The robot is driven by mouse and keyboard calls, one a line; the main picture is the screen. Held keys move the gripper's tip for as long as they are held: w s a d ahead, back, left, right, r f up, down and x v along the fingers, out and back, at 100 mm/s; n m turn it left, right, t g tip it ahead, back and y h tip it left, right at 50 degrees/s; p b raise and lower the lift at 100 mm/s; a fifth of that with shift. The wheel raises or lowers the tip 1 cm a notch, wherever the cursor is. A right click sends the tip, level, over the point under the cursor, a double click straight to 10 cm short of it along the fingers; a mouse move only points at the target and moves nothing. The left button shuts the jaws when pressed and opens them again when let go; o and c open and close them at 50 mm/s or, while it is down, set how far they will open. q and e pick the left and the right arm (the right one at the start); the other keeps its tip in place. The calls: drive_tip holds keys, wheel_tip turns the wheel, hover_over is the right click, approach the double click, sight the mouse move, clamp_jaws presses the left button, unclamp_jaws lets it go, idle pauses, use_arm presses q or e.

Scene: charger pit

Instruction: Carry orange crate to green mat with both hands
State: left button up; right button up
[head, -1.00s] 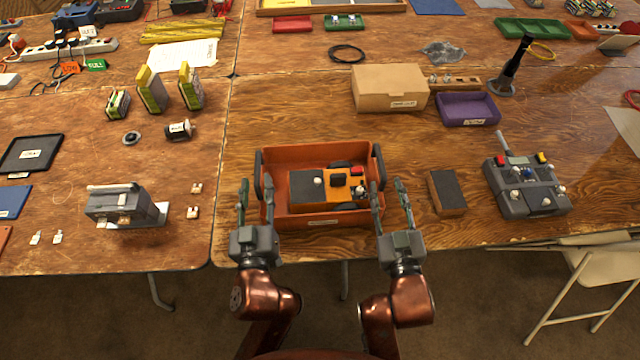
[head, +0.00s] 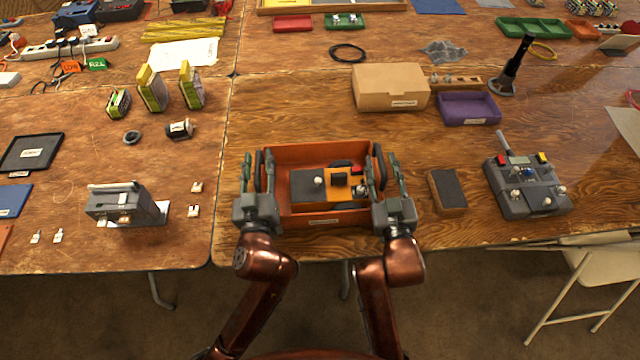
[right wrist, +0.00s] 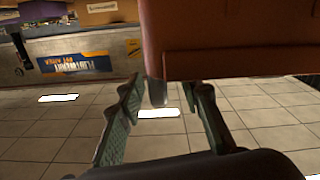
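The orange crate (head: 322,219) sits at the front edge of the wooden table, with a dark handle on each side. A grey-and-orange device (head: 328,184) with red and black parts lies inside it. My left gripper (head: 257,168) is open, its fingers either side of the left handle. My right gripper (head: 381,172) is open around the right handle. In the right wrist view, the right gripper (right wrist: 165,95) has its fingers apart, with the handle end between them and the crate wall (right wrist: 235,50) above. I cannot make out a green mat.
A small dark-topped block (head: 447,190) and a grey control box (head: 526,187) stand right of the crate. A cardboard box (head: 388,88) and purple tray (head: 468,108) are behind. A grey machine (head: 122,205) stands left. The table directly behind the crate is clear.

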use_arm(q)
clamp_jaws()
use_arm(e)
clamp_jaws()
idle(0.4)
